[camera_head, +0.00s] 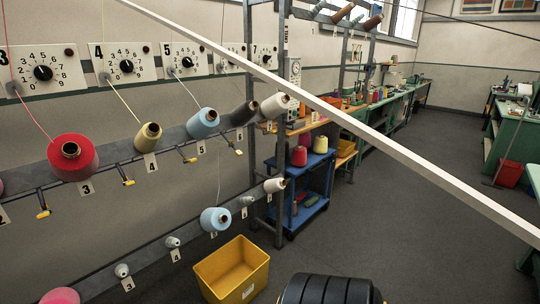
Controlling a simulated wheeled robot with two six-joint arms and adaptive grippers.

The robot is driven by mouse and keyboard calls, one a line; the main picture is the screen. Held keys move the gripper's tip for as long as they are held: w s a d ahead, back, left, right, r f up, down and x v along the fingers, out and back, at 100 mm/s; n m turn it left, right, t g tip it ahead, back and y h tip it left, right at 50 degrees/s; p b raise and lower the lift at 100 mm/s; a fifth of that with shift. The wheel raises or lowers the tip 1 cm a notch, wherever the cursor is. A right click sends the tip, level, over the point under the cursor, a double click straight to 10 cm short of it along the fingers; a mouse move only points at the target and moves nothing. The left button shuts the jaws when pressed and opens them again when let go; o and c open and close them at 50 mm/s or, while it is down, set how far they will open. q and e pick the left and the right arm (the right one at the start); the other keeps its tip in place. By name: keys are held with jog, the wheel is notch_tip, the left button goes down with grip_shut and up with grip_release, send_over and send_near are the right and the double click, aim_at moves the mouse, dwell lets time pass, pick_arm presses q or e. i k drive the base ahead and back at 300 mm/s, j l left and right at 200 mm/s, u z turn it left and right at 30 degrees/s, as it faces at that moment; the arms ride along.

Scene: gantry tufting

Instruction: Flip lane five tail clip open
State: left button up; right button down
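The lane five dial panel (178,53) is on the wall, and a pale thread runs from it to a light blue cone (203,123) on the upper grey rail. A small "5" tag (200,147) hangs below that cone. Small dark clips with yellow ends hang from this rail: one (189,159) just left of the "5" tag and one (238,151) to its right. I cannot tell which of the two belongs to lane five, or whether either is open. Neither of my grippers is in view.
A white bar (330,110) crosses the view diagonally in front. A red cone (73,158) and a yellow cone (147,136) sit on lanes three and four. A second light blue cone (215,220) is on the lower rail.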

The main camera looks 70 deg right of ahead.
aim_at(238, 153)
jog(key=z, duration=1.95)
jog(key=i+z, duration=0.1)
